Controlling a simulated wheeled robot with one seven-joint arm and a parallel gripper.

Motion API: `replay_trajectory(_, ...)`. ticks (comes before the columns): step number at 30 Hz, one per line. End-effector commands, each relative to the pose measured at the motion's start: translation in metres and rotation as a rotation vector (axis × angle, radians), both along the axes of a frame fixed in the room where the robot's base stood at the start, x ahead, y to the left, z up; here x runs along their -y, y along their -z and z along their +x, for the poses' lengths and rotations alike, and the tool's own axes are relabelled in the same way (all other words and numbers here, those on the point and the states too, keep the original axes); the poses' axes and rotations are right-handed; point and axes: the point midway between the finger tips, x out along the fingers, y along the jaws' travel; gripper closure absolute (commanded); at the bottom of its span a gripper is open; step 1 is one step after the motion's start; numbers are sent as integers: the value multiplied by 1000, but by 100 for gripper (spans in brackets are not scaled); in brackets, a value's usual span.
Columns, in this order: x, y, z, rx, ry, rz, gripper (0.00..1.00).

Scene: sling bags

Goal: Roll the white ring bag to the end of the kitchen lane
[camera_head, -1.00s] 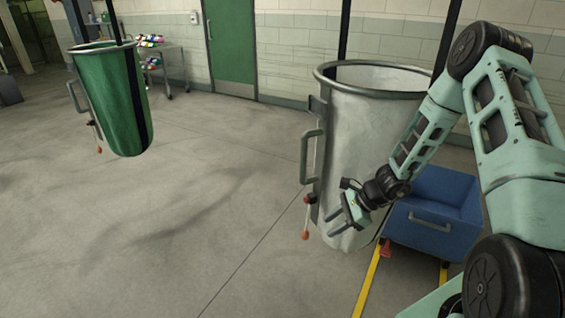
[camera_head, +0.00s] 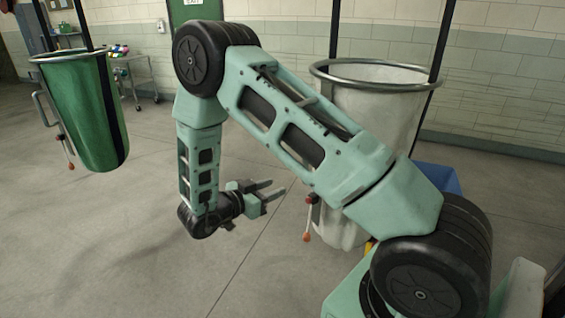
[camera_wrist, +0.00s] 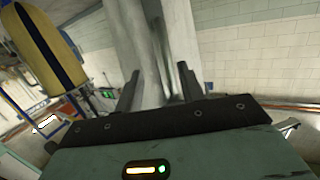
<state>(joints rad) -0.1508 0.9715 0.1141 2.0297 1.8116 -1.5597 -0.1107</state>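The white ring bag (camera_head: 400,105) hangs upright from a metal ring and dark straps, right of centre in the head view. My arm crosses in front of it and hides its side handle and part of its body. An orange-tipped pull (camera_head: 307,237) shows low on its left side. My gripper (camera_head: 277,188) is left of the bag, fingers pointing right, apart and empty. In the wrist view the open fingers (camera_wrist: 160,78) frame a pale grey-white surface ahead, seemingly the bag. I see no label naming the kitchen lane.
A green ring bag (camera_head: 88,110) hangs at the left. A blue bin (camera_head: 440,178) stands behind my arm, beside the white bag. A cart with colourful items (camera_head: 120,60) stands by the back wall. The wrist view shows a yellow bag (camera_wrist: 40,45). Floor at left centre is clear.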

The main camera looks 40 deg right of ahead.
Motion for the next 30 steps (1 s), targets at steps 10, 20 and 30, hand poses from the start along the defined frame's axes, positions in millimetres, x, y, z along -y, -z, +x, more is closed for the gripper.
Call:
replay_trajectory(10, -2, -30, -4, -12, 1, -141, 61)
replay_trajectory(20, 63, -31, -6, -12, 3, -139, 61)
replay_trajectory(30, 129, -30, -8, -11, 2, -137, 61)
